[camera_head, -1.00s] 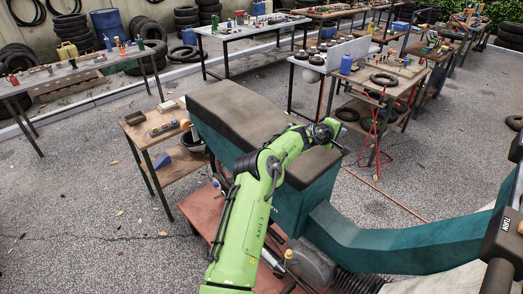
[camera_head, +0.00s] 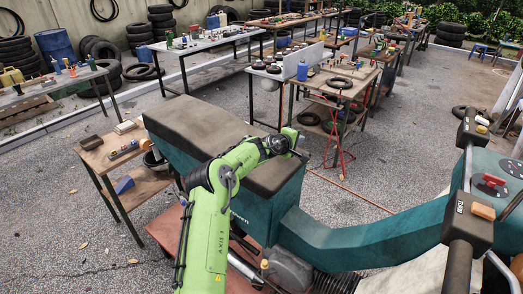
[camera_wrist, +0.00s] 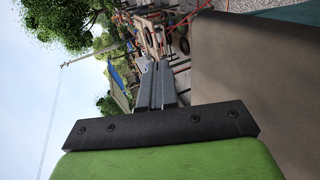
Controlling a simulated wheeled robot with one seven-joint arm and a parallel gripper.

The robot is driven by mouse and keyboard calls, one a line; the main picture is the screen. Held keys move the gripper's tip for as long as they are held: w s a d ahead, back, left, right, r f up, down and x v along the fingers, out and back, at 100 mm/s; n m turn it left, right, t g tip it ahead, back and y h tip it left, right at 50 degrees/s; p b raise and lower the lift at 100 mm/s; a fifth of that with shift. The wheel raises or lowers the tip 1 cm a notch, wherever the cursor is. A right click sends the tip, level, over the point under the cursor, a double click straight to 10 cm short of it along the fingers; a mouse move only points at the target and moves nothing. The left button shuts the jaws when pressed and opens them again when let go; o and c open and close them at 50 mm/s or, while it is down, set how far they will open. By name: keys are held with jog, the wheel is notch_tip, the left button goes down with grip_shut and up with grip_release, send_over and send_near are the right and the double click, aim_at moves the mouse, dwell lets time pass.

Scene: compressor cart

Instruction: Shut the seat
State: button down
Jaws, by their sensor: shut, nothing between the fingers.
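The seat (camera_head: 205,131) is a dark brown pad on top of a teal box (camera_head: 266,215) in the head view. It looks nearly level, and I see no clear gap between it and the box. My green arm reaches across the front of the seat. My gripper (camera_head: 302,154) is at the seat's right end, and the fingers are small and partly hidden there. In the wrist view the two grey fingers (camera_wrist: 157,84) are together and empty. The seat's brown surface (camera_wrist: 245,75) fills the right side there, beside the fingers. I cannot tell whether they touch it.
A teal curved body (camera_head: 370,243) runs right from the box to handlebars (camera_head: 468,215). A small wooden side table (camera_head: 128,160) stands close on the left. Workbenches (camera_head: 210,42) with tools and tyres stand behind. Gravel ground between them is open.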

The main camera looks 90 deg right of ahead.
jog(key=b+v, duration=0.2)
jog(key=v, duration=1.1)
jog(key=shift+w+a+r, duration=0.15)
jog(key=shift+w+a, duration=0.05)
